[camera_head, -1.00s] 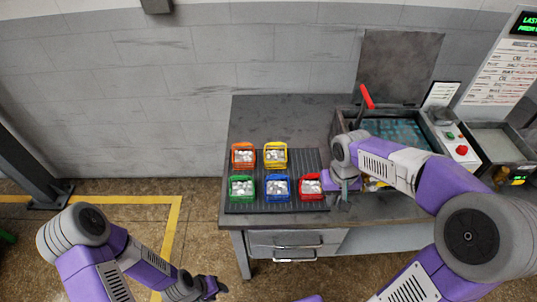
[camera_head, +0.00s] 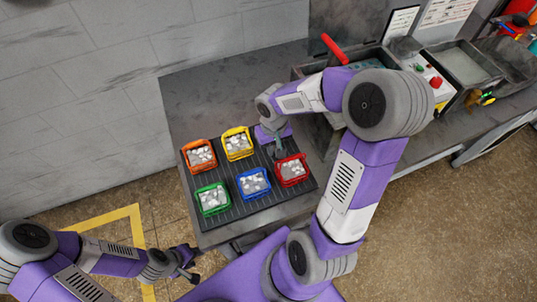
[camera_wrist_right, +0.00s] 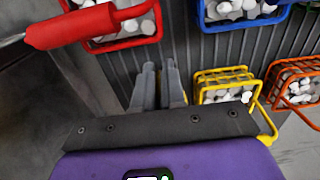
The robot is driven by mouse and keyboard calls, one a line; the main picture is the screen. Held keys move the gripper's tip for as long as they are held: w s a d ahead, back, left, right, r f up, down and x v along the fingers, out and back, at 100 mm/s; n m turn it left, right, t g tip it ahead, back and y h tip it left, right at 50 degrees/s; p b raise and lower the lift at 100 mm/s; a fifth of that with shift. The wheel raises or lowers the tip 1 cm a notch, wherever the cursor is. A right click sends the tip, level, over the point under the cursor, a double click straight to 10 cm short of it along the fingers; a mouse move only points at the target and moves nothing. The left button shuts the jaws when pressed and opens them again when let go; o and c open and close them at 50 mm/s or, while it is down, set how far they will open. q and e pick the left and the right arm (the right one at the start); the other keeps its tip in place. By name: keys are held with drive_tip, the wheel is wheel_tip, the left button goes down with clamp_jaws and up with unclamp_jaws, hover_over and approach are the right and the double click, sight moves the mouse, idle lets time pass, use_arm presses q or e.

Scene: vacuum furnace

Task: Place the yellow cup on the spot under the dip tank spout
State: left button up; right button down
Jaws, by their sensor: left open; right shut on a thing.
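The yellow cup (camera_head: 237,146) is a wire basket filled with white pieces, at the back middle of the ribbed mat. It also shows in the right wrist view (camera_wrist_right: 227,88). My right gripper (camera_head: 279,155) points down between the yellow and red baskets. Its fingers (camera_wrist_right: 159,75) are close together, apart from the yellow basket's body; what they grip is not clear. My left gripper (camera_head: 193,266) is open, left of the table's front edge. The dip tank (camera_head: 372,57) stands at the right, partly behind my right arm. Its spout and the spot under it are hidden.
Orange (camera_head: 199,157), green (camera_head: 211,200), blue (camera_head: 253,185) and red (camera_head: 291,170) baskets of white pieces share the mat (camera_head: 237,217). A red lever (camera_head: 334,48) rises by the tank. A control box (camera_head: 434,82) is further right. The table behind the baskets is clear.

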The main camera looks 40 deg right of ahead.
sight(272, 160)
wheel_tip(272, 160, down, 4)
drive_tip(key=shift+r+b, duration=0.1)
drive_tip(key=shift+b, duration=0.4)
drive_tip(key=shift+w, duration=0.1)
drive_tip(key=shift+f, duration=0.2)
drive_tip(key=c, duration=1.2)
unclamp_jaws()
